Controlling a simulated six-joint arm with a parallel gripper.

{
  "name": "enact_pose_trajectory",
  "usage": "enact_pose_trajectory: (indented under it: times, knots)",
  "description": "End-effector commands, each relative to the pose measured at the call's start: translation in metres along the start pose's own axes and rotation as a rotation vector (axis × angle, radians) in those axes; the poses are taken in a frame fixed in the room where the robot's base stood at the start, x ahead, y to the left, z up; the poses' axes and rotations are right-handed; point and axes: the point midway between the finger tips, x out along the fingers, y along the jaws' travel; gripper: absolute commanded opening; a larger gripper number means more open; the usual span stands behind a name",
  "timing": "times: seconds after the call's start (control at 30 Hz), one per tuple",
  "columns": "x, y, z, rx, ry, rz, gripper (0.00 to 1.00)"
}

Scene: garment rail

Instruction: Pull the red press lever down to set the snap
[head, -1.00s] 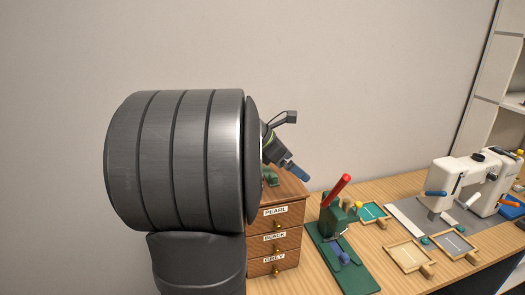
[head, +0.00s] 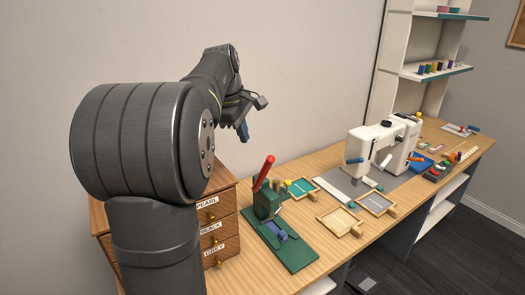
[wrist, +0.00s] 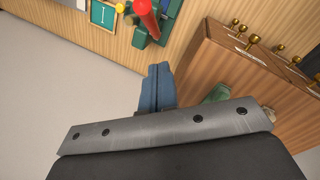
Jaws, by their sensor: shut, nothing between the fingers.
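The red press lever (head: 264,173) stands tilted up from the green snap press (head: 267,203), which sits on a green base plate on the table. In the wrist view the red lever (wrist: 146,16) shows at the top, foreshortened, with the green press (wrist: 160,30) behind it. My gripper (head: 244,132) is above and to the left of the lever in the head view, apart from it. In the wrist view its blue fingers (wrist: 157,84) are together with nothing between them, and the lever lies beyond their tips.
A wooden drawer cabinet (head: 222,220) labelled PEARL, BLACK and GREY stands left of the press. Small wooden trays (head: 340,221) and a white sewing machine (head: 376,146) are to the right. A wall rises behind the wooden table (head: 315,260).

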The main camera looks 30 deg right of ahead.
Motion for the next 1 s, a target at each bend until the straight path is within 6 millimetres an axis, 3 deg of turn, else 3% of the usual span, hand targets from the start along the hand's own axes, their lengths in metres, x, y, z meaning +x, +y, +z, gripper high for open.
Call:
enact_pose_trajectory:
  times: [0.1,0.33,0.8,1.0]
  knots:
    - [-0.011,0.021,0.016,0.205,0.110,-0.050,0.00]
    - [-0.028,0.043,0.031,0.421,0.243,-0.114,0.00]
    - [-0.031,0.046,0.033,0.458,0.269,-0.129,0.00]
    - [-0.013,0.045,0.028,0.456,0.267,-0.131,0.00]
